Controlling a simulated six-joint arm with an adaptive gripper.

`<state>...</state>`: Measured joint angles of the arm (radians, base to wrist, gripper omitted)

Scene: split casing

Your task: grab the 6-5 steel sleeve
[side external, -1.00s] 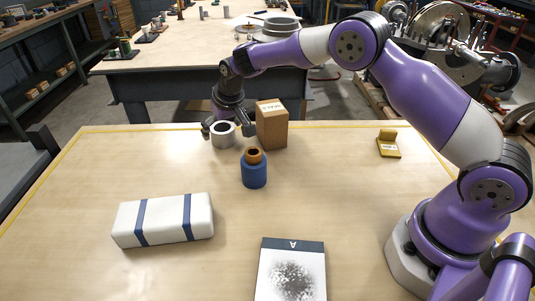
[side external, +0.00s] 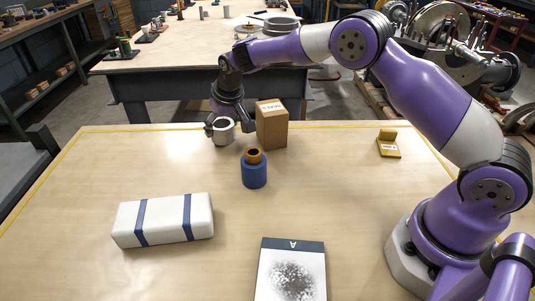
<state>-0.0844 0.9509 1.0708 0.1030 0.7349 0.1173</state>
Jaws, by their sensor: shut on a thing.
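A grey steel sleeve (side external: 223,133) stands at the far side of the wooden table, left of a brown cardboard box. My gripper (side external: 222,127) comes down over it from above, with one finger on its left and one on its right. The fingers are shut on the sleeve, whose upper part is partly covered by them. The sleeve looks upright; I cannot tell whether its base still touches the table. Any size marking on the sleeve is too small to read.
The cardboard box (side external: 272,125) stands close to the right of my gripper. A blue bottle with an orange-brown top (side external: 254,170) is just in front. A white block with blue bands (side external: 163,220), a speckled panel (side external: 291,275) and a yellow piece (side external: 388,145) lie farther off.

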